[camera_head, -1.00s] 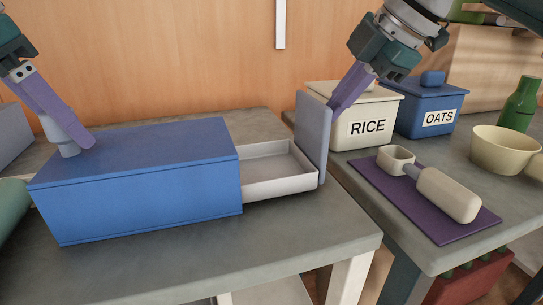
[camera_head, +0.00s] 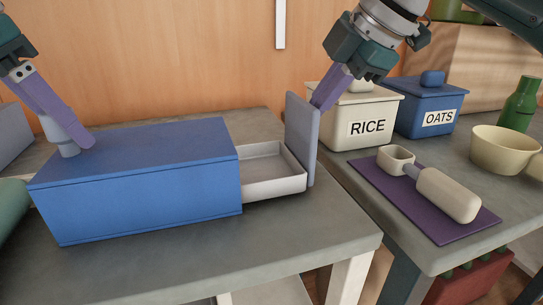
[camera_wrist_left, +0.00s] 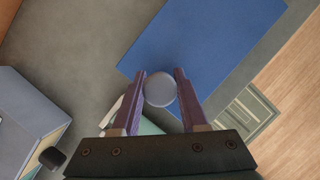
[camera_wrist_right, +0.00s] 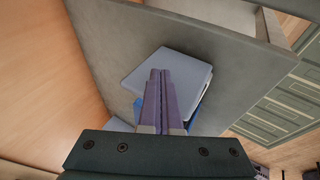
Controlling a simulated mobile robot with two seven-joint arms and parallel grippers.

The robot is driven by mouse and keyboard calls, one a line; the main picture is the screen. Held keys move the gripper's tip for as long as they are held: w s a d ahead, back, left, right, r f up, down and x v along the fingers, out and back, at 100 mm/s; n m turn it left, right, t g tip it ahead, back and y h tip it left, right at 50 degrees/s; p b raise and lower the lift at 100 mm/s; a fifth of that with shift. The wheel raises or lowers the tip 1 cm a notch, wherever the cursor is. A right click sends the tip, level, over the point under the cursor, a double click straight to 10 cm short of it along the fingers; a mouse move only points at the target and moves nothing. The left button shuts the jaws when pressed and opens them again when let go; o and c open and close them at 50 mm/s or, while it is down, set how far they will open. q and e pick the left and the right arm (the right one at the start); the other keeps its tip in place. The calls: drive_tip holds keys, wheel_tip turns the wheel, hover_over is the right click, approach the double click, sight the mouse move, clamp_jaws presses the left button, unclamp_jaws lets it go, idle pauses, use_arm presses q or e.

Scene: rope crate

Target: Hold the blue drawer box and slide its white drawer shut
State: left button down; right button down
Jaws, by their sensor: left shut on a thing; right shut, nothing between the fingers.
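The blue drawer box (camera_head: 140,190) stands on the grey table, and its top shows in the left wrist view (camera_wrist_left: 205,50). Its white drawer (camera_head: 272,175) is partly out to the right, with a tall grey-blue front panel (camera_head: 301,138). My left gripper (camera_head: 78,143) is shut on the grey knob (camera_head: 68,150) on the box's top left; the knob also shows between its fingers in the left wrist view (camera_wrist_left: 160,88). My right gripper (camera_head: 322,105) is shut and empty, its fingertips at the outer right side of the front panel; whether they touch cannot be told.
To the right, a second table carries a RICE canister (camera_head: 345,122), an OATS canister (camera_head: 428,108), a purple mat (camera_head: 385,195) with a scoop (camera_head: 445,193), a cream bowl (camera_head: 503,150) and a green bottle (camera_head: 519,105). The grey table (camera_head: 230,245) is clear in front of the box.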

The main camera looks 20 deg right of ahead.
drive_tip(key=shift+a, duration=4.9)
drive_tip(key=shift+d, duration=0.15)
drive_tip(key=shift+r, duration=0.1)
wheel_tip(320, 180, up, 7)
drive_tip(key=d, duration=0.1)
